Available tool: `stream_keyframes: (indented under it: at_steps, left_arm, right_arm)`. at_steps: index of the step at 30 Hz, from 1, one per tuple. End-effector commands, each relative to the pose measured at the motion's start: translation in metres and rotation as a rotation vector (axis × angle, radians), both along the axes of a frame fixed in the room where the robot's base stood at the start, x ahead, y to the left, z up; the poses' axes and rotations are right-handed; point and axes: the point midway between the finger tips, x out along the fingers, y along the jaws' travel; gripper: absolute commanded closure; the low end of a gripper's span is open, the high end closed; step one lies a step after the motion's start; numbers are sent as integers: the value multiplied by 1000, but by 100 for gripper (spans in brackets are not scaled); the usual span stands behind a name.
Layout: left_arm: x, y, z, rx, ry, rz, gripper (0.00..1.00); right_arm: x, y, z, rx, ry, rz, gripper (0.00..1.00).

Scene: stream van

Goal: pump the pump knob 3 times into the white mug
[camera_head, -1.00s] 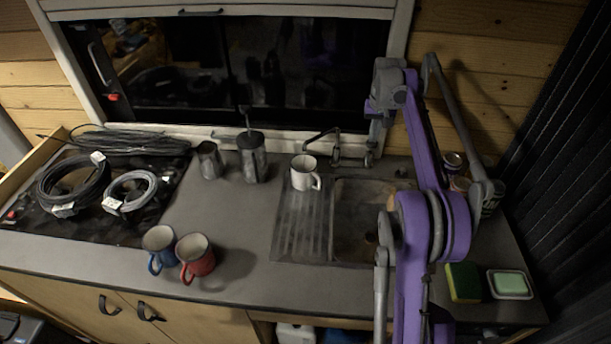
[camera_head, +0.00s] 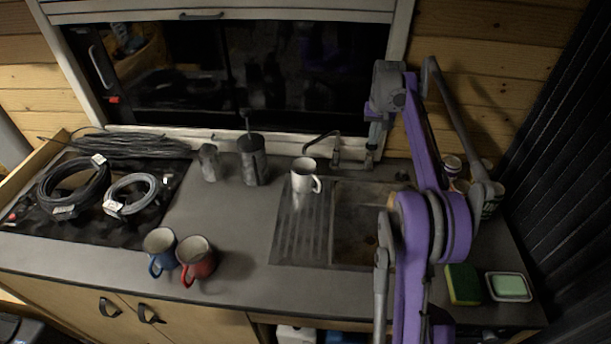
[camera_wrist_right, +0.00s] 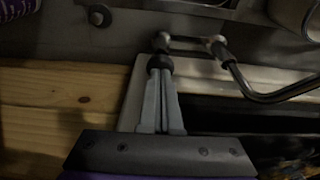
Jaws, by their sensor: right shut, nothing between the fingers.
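The white mug (camera_head: 303,178) stands upright on the ribbed draining board, below the end of the tap's bent spout (camera_head: 322,138). Part of the mug shows at the top right of the wrist view (camera_wrist_right: 303,14). The tap (camera_head: 336,156) stands at the back of the sink. In the wrist view a small dark knob (camera_wrist_right: 161,41) shows at one end of the tap's crossbar. My right gripper (camera_head: 370,162) is shut and empty, just right of the tap. In the wrist view its fingertips (camera_wrist_right: 160,64) are right at the knob; I cannot tell whether they touch. My left gripper is out of view.
A blue mug (camera_head: 160,243) and a red mug (camera_head: 198,262) stand near the front edge. Two dark metal containers stand left of the white mug. Coiled cables lie on the hob at left. A sponge (camera_head: 463,284) and a soap dish (camera_head: 509,287) lie right of the sink.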

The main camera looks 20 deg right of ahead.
Motion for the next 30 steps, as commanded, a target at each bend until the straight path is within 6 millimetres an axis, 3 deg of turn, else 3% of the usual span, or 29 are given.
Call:
stream_keyframes:
  at_steps: [15,30]
  left_arm:
    - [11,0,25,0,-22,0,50]
    - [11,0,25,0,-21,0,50]
  right_arm:
    - [1,0,33,-1,-3,0,100]
    - [0,0,33,0,-1,0,100]
